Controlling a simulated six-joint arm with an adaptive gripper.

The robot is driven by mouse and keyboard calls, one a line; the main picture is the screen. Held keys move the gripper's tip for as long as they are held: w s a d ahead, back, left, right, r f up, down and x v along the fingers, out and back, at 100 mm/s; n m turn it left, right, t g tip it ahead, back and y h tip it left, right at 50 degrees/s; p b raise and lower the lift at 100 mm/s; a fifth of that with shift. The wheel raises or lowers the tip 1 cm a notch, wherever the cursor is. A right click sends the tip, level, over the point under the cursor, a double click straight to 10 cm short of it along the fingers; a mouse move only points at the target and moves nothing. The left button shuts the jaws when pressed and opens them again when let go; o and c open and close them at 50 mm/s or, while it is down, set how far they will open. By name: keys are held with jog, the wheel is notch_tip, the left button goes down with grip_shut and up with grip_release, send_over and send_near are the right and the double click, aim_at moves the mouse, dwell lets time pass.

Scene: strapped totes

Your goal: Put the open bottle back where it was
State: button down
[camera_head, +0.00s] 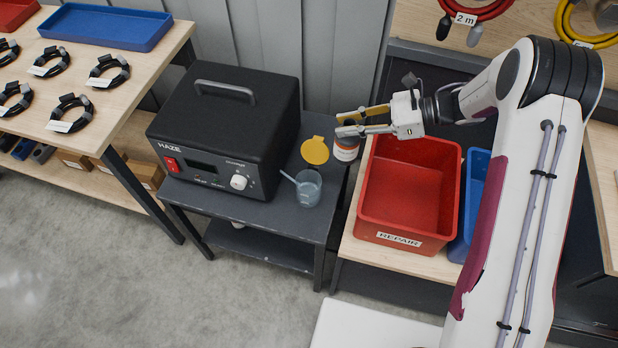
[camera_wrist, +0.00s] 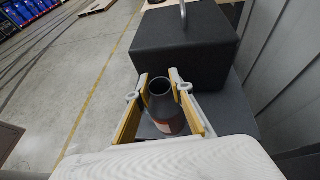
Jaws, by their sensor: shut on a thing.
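My gripper (camera_head: 346,124) is shut on the open bottle (camera_head: 346,151), a dark bottle with an orange and white label. The bottle is upright at the right edge of the dark stand; I cannot tell whether its base touches the stand top. In the wrist view my gripper's yellow fingers hold the bottle (camera_wrist: 160,104) around its neck and shoulder, and its dark uncapped mouth faces the camera. A yellow round disc (camera_head: 315,151) lies on the stand just left of the bottle.
A black HAZE unit (camera_head: 225,130) fills the stand's left part. A translucent cup (camera_head: 308,188) with a stick stands in front of the disc. A red REPAIR tote (camera_head: 408,228) and a blue tote (camera_head: 466,215) are right. The stand's front right corner is bare.

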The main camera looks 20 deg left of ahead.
jog(key=shift+d, duration=0.2)
jog(key=shift+d+r+m+t+h, duration=0.45)
jog(key=shift+d+r+m+t, duration=1.25)
jog(key=shift+d, duration=3.35)
jog(key=shift+d+r+m+t+h, duration=0.5)
jog(key=shift+d+m+t, duration=2.15)
jog(key=shift+d, duration=2.4)
jog(key=w+a+f, duration=0.3)
jog(key=w+a, duration=0.1)
jog(key=a, duration=0.5)
jog(key=w+a+f+n+g, duration=0.1)
jog(key=w+a+f, duration=0.2)
jog(key=a, duration=0.7)
jog(key=w+a+f+n+y, duration=0.1)
jog(key=w+a+f, duration=0.2)
jog(key=w+a, duration=0.3)
jog(key=a, duration=0.4)
jog(key=shift+w+a, duration=0.15)
jog(key=shift+w, duration=0.05)
jog(key=shift+f+n+g, duration=0.15)
jog(key=shift+n+g, duration=0.1)
